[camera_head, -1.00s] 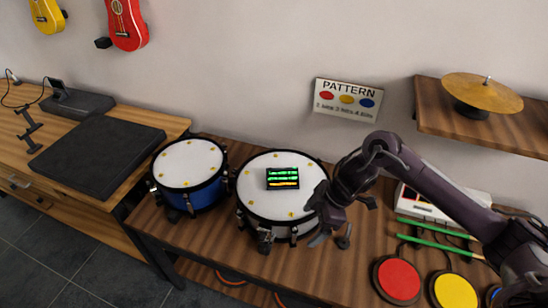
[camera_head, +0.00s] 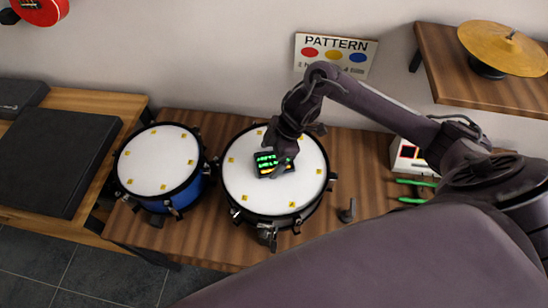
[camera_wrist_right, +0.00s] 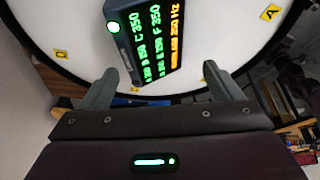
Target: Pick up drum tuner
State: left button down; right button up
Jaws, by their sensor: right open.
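The drum tuner (camera_head: 265,161), a small black box with a display of green and orange text, lies on the white head of the right-hand drum (camera_head: 300,193). My right gripper (camera_head: 282,164) is over the tuner in the head view and hides part of it. In the right wrist view the tuner (camera_wrist_right: 146,42) lies ahead of the open fingers (camera_wrist_right: 160,75), nearer the left finger. The fingers are empty, and I cannot tell whether either touches it. My left gripper is not in view.
A blue drum (camera_head: 158,160) stands to the left. A small dark stand (camera_head: 347,211) is right of the drum. Green sticks (camera_head: 412,200) and a white device (camera_head: 408,157) lie further right, below a shelf (camera_head: 480,80) with a cymbal (camera_head: 505,48).

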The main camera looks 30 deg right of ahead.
aim_at(265, 162)
jog(key=x, duration=0.3)
jog(key=shift+w+a+f, duration=0.1)
jog(key=shift+w+a, duration=0.1)
jog(key=shift+w, duration=0.15)
jog(key=shift+f, duration=0.1)
jog(key=shift+c, duration=0.2)
jog(key=c, duration=0.9)
jog(key=shift+c, duration=1)
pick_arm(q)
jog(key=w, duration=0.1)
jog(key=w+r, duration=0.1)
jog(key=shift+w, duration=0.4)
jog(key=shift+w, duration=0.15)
